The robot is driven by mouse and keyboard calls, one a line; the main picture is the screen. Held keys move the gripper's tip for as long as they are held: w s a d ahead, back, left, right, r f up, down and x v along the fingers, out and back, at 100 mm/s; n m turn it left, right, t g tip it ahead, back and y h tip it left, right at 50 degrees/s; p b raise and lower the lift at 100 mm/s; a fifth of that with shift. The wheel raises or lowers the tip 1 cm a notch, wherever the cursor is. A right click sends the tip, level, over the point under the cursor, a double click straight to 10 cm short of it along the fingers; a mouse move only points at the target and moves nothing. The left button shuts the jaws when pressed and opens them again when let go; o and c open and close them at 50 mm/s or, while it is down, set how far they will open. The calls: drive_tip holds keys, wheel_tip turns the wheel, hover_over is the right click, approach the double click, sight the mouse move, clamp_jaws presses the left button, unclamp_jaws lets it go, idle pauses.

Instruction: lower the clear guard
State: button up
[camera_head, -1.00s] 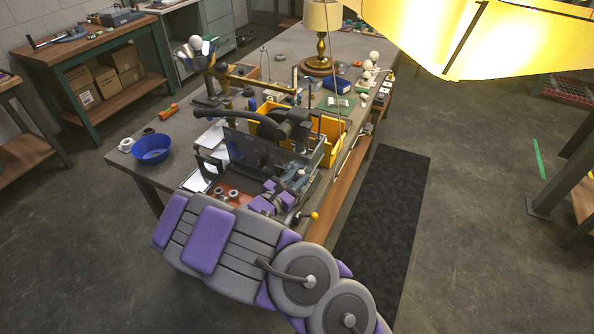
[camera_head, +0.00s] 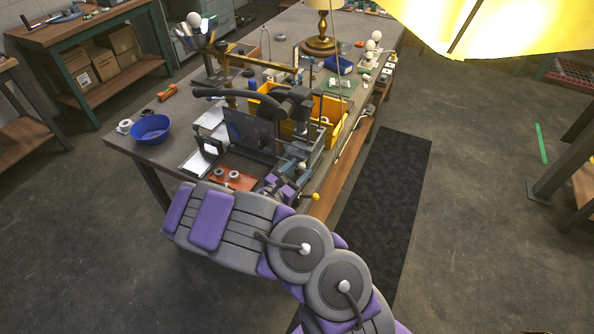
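The clear guard (camera_head: 250,132) looks like a dark-tinted see-through panel. It stands roughly upright on the fixture at the near end of the workbench, behind a reddish-brown plate (camera_head: 232,178) with small round grey parts on it. My gripper (camera_head: 283,184) is at the front right of the fixture, close to its right side and to the right of and below the panel. My arm covers much of it, and its fingers are too small and hidden to tell open from shut. I cannot tell whether it touches anything.
A blue bowl (camera_head: 150,129) sits at the bench's left edge. Yellow bins (camera_head: 327,122) stand behind the fixture. A yellow-knobbed lever (camera_head: 315,197) sticks out at the right. A glowing lampshade (camera_head: 500,25) fills the upper right. The floor around a dark mat (camera_head: 383,210) is clear.

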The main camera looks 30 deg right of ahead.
drive_tip(key=p+v, duration=0.4)
drive_tip(key=v, duration=1.3)
drive_tip(key=shift+a, duration=0.3)
drive_tip(key=s+d+r+m+g+y, duration=0.3)
drive_tip(key=s+d+r+m+g, duration=1)
drive_tip(key=r, duration=0.3)
drive_tip(key=s+a+r+m+t+y, duration=0.1)
drive_tip(key=s+a+m+y, duration=0.3)
drive_tip(key=s, duration=0.5)
drive_tip(key=s+a+r+m+t+y, duration=0.2)
drive_tip(key=s+a+r+m+y, duration=0.2)
drive_tip(key=s+a+y, duration=0.4)
drive_tip(key=shift+s+a+r+y, duration=0.25)
drive_tip(key=shift+s+y, duration=0.25)
drive_tip(key=shift+s, duration=0.35)
